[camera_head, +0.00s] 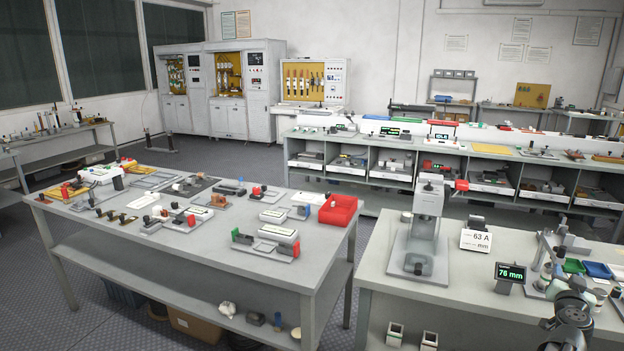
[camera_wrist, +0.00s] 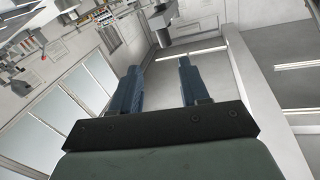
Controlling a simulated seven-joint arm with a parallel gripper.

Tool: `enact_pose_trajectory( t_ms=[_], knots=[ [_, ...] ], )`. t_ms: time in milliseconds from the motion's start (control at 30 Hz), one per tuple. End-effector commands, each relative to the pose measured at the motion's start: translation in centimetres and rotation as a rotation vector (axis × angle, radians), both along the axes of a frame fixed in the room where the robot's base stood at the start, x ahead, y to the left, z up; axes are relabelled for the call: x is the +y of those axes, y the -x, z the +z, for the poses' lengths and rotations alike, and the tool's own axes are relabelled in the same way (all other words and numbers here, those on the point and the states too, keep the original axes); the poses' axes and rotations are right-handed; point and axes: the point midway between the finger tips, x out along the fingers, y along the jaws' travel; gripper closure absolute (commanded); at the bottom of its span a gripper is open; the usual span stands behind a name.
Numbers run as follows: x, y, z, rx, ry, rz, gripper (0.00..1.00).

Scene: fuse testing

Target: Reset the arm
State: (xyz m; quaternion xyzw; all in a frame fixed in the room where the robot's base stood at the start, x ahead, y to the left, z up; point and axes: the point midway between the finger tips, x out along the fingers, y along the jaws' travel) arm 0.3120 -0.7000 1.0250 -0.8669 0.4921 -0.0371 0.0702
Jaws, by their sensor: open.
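My gripper (camera_wrist: 161,82) shows in the wrist view, with two blue-grey fingers apart and nothing between them. Behind the fingers, the wrist view shows a tilted picture of the room's wall, windows and ceiling. In the head view, part of my arm (camera_head: 572,318) shows at the lower right corner, over the right bench (camera_head: 400,268). I cannot make out the fingers in the head view.
The left table (camera_head: 300,272) holds many small parts and a red bin (camera_head: 339,209). A floor gap separates the two.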

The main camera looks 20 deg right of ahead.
Motion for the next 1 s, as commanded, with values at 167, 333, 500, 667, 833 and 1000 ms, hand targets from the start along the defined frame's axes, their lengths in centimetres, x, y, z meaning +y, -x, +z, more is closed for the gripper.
enact_pose_trajectory(
  t_ms=[167, 333, 500, 667, 833, 1000],
  knots=[
    [1.3, -1.9, -0.9, -0.130, -0.144, 0.113, 0.55],
    [3.5, -3.7, -3.3, -0.145, -0.319, 0.222, 0.55],
    [6.3, -4.2, -7.2, -0.074, -0.540, 0.278, 0.55],
    [9.2, -2.9, -14.0, 0.044, -0.780, 0.254, 0.55],
    [13.8, -2.6, -22.1, 0.205, -1.010, 0.217, 0.55],
    [19.5, -3.2, -29.1, 0.392, -1.175, 0.203, 0.55]
  ],
)
